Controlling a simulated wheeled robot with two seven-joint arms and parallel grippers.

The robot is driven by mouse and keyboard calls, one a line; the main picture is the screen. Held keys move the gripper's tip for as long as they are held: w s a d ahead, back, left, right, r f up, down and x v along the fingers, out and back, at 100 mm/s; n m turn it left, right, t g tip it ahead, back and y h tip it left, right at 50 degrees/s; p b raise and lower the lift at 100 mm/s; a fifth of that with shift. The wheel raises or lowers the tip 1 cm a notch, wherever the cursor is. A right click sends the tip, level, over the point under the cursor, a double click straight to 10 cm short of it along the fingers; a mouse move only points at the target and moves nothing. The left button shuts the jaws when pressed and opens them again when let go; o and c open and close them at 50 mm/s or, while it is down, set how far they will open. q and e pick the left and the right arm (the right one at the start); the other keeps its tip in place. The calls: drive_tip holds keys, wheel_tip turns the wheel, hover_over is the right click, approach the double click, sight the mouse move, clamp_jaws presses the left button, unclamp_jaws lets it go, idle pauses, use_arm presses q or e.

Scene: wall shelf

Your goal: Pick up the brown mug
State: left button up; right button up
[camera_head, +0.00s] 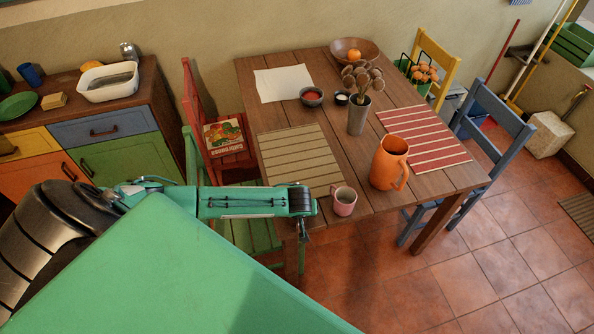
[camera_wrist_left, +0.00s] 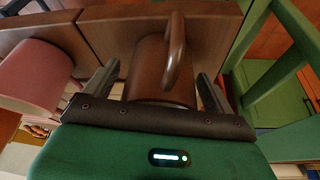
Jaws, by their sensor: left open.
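The brown mug (camera_wrist_left: 150,70) shows in the left wrist view, with its handle (camera_wrist_left: 176,50) towards the camera. It is between the two fingers of my left gripper (camera_wrist_left: 158,85), which is open, with one finger on each side. I cannot tell whether either finger touches it. In the head view my left gripper (camera_head: 303,205) is at the near edge of the table, and I cannot make out the brown mug there; the gripper appears to hide it. My right gripper is not in view.
A pink mug (camera_head: 344,201) stands close to the right of my left gripper; it also shows in the left wrist view (camera_wrist_left: 32,75). An orange pitcher (camera_head: 388,165) stands farther right on the wooden table (camera_head: 225,186).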

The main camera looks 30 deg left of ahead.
use_arm(q)
drive_tip(key=c, duration=1.2)
drive_tip(key=shift+r, duration=0.15)
